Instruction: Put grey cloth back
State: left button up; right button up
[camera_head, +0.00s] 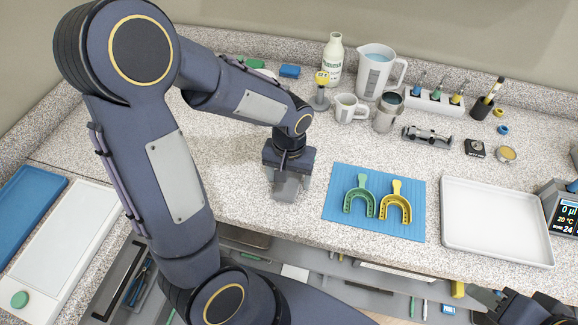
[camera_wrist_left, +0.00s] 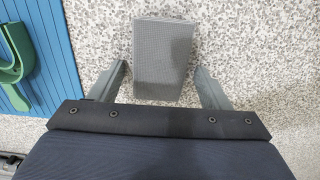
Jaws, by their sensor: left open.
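The grey cloth (camera_wrist_left: 163,55) is a small folded block lying on the speckled counter. In the left wrist view it sits between the two fingers of my left gripper (camera_wrist_left: 160,85), with a gap on each side. In the head view the cloth (camera_head: 286,187) shows under my left gripper (camera_head: 287,180), which points down and is open around it. Part of the cloth is hidden by the gripper body. A dark part of my right arm's end (camera_head: 515,307) shows at the bottom right corner; its fingers cannot be made out.
A blue mat (camera_head: 335,208) with green and yellow dental trays lies to the right, then an empty white tray (camera_head: 497,250). A mug (camera_head: 346,108), a jug (camera_head: 376,72), a bottle (camera_head: 333,58) and several small items stand behind. An open drawer (camera_head: 345,270) lies below the counter edge.

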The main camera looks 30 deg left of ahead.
aim_at(290, 178)
pick_arm(q)
notch_tip(290, 178, up, 11)
jog(key=s+d+r+m+t+h, duration=0.1)
jog(key=s+t, duration=0.4)
jog(key=s, duration=0.8)
jog(key=shift+r+t+h, duration=0.4)
jog(key=shift+r+h, duration=0.25)
jog(key=shift+h, duration=0.75)
